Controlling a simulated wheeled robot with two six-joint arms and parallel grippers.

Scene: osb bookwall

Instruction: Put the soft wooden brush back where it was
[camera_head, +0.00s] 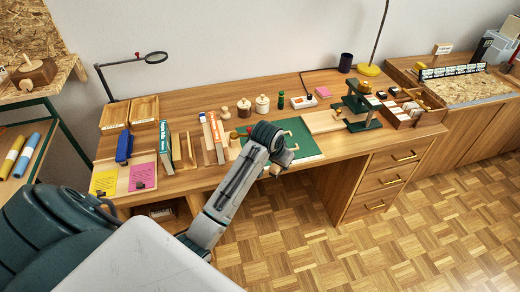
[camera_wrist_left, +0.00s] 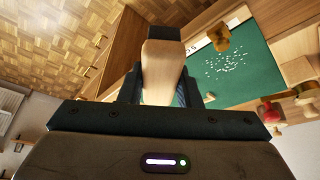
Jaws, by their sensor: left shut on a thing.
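My left gripper (camera_wrist_left: 160,92) is shut on a pale wooden piece, which I take to be the soft wooden brush (camera_wrist_left: 162,62). Its wood stands between the two dark fingers in the left wrist view; I cannot make out bristles. In the head view my left gripper (camera_head: 282,160) is at the desk's front edge, by the green mat (camera_head: 308,146), and hides part of the mat. A small pale bit, likely the brush, shows just below it. The mat also shows in the left wrist view (camera_wrist_left: 250,75), with many white specks on it. My right gripper is not in view.
Lidded jars (camera_head: 262,104) and a dark green bottle (camera_head: 281,100) stand behind the mat. Upright books (camera_head: 165,148) and wooden trays are to the left. A green stand (camera_head: 360,105) and a compartment box (camera_head: 415,108) are to the right. The floor in front is clear.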

